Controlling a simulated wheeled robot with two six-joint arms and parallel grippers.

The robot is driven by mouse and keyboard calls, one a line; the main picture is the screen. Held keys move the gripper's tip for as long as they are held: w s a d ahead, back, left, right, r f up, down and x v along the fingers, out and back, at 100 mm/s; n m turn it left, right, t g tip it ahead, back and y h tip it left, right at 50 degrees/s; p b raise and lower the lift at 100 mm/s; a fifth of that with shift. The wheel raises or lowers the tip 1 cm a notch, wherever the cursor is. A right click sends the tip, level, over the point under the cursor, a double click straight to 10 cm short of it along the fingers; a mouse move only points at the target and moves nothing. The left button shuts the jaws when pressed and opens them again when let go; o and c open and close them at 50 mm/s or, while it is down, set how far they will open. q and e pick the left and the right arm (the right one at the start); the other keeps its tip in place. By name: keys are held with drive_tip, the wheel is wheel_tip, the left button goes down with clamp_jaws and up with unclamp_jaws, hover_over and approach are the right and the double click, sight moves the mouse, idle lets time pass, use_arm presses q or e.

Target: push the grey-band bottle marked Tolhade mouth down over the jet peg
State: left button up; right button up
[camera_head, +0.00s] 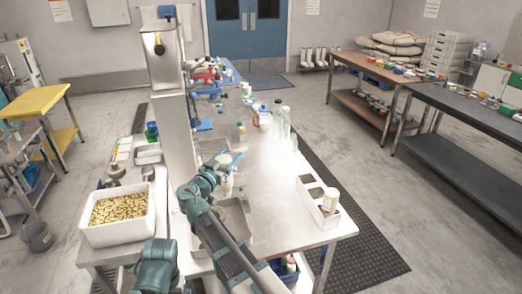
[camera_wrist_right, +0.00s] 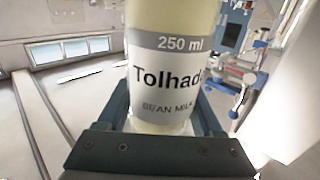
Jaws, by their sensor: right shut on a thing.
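The grey-band bottle (camera_wrist_right: 170,75) marked Tolhade fills the middle of the right wrist view, with pale yellow contents and "250 ml" on its band. My right gripper (camera_wrist_right: 168,125) is shut around it. In the head view the right gripper (camera_head: 230,164) is over the metal bench, left of its middle, and the bottle is small and partly hidden there. The bottle's mouth is out of the wrist view, so I cannot tell which way it points. I cannot make out the jet peg with certainty. My left gripper is not in view.
A white divided holder (camera_head: 308,188) with a pale bottle (camera_head: 330,201) stands at the bench's right. Clear bottles (camera_head: 284,122) stand farther back. A white tub (camera_head: 92,222) of beans is at left, beside a tall grey column (camera_head: 180,140). The bench's (camera_head: 270,190) middle is clear.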

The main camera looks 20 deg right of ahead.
drive_tip(key=shift+n+t+y, duration=0.6)
drive_tip(key=shift+y, duration=0.1)
drive_tip(key=a, duration=0.5)
drive_tip(key=shift+s+a+r, duration=0.2)
drive_tip(key=shift+s+r, duration=0.15)
drive_tip(key=shift+s, duration=0.05)
wheel_tip(320, 180, down, 6)
drive_tip(key=b, duration=0.5)
drive_tip(key=shift+r, duration=0.25)
drive_tip(key=shift+f, duration=0.2)
drive_tip(key=shift+f+b, duration=0.85)
drive_tip(key=shift+b, duration=0.2)
drive_tip(key=shift+f+b, duration=0.25)
drive_tip(key=shift+b, duration=0.05)
drive_tip(key=shift+f+b, duration=1)
drive_tip(key=shift+f+b, duration=0.4)
